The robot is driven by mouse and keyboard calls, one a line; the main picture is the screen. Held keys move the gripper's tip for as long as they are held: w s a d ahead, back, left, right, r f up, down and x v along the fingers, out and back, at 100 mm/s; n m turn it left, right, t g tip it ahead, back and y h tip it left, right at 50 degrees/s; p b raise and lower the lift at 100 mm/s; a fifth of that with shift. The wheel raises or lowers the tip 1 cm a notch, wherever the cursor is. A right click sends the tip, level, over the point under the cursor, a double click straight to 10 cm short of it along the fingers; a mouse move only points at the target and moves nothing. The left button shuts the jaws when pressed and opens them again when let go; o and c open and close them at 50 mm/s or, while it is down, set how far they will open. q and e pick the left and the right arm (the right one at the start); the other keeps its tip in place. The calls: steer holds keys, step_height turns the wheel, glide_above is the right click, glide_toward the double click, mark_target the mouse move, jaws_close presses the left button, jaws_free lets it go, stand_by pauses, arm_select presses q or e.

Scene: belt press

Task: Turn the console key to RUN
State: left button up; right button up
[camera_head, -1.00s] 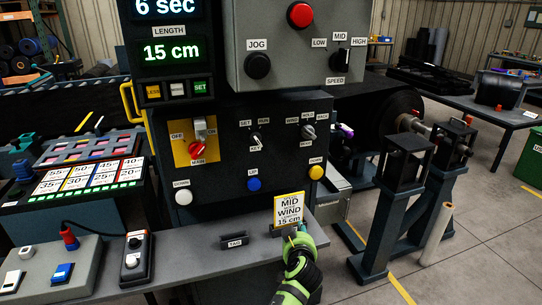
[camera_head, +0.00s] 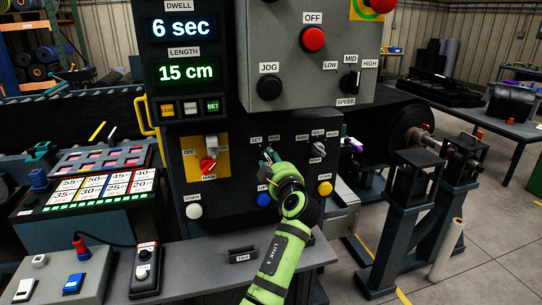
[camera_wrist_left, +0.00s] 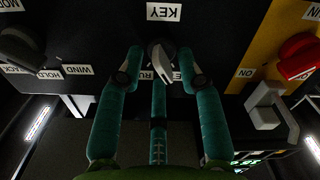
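The console key (camera_head: 264,153) is a small dark knob with a pale pointer on the black panel, below the SET and RUN labels; the gripper largely covers it in the head view. In the left wrist view, upside down, the key (camera_wrist_left: 160,50) lies under the KEY label. Its pointer extends down the picture, leaning slightly right; RU of RUN shows left of it. My left gripper (camera_head: 268,157) is at the key. Its teal fingers (camera_wrist_left: 160,62) are spread open on either side, with visible gaps to the knob. My right gripper is not in view.
Close by are the red MAIN switch (camera_head: 208,166), the WIND/HOLD selector (camera_head: 318,149), and the white (camera_head: 194,211) and yellow (camera_head: 325,188) buttons. A grey shelf (camera_head: 205,265) juts out below.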

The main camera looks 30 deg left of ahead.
arm_select(q)
steer(key=shift+w+a, duration=0.2)
jaws_close()
steer(key=shift+f+m, duration=0.1)
steer(key=shift+m, duration=0.2)
steer(key=m+b, duration=0.1)
steer(key=m, duration=1)
steer(key=shift+f+b, duration=0.1)
steer(key=shift+b, duration=0.3)
steer(key=shift+m, duration=0.3)
